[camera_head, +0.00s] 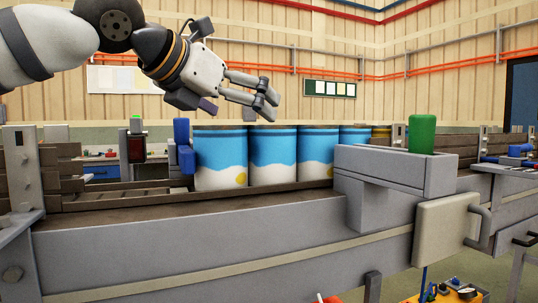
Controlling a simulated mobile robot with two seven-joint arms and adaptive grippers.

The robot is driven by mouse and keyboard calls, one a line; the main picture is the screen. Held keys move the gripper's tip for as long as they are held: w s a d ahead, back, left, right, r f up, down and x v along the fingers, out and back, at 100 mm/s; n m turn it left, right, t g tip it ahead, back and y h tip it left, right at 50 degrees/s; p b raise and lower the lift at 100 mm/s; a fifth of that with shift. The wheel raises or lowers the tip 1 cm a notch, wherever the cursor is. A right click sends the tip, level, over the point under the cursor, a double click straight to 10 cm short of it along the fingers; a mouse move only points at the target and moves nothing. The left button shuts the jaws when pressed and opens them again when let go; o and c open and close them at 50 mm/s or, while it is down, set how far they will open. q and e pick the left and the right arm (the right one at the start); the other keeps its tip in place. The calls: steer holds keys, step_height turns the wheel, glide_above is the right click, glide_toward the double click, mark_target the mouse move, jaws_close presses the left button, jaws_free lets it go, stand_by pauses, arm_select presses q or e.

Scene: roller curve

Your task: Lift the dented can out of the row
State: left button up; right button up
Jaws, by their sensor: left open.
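A row of several blue and white cans stands upright on the conveyor (110,203). The leftmost can (220,158) is beside a blue stop (184,148); a second can (273,157) and a third can (318,152) follow to the right. A further can (354,135) is mostly hidden behind a grey housing. I cannot make out a dent on any of them. My left gripper (268,101) is open and empty, above the row near the second can and apart from it. My right gripper is not in view.
The grey housing (395,166) with a green block (422,134) on it stands at the conveyor's right. A grey plate with a handle (445,228) juts from the front. Left of the blue stop the conveyor is bare.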

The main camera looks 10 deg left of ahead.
arm_select(q)
glide_above(271, 155)
steer(key=w+a, duration=0.2)
steer(key=w, duration=0.1)
steer(key=shift+d+f, duration=0.2)
steer(key=shift+f, duration=0.95)
steer(key=shift+s, duration=0.1)
steer(key=c, duration=1.9)
steer(key=shift+r, duration=0.1)
steer(key=shift+c, duration=0.2)
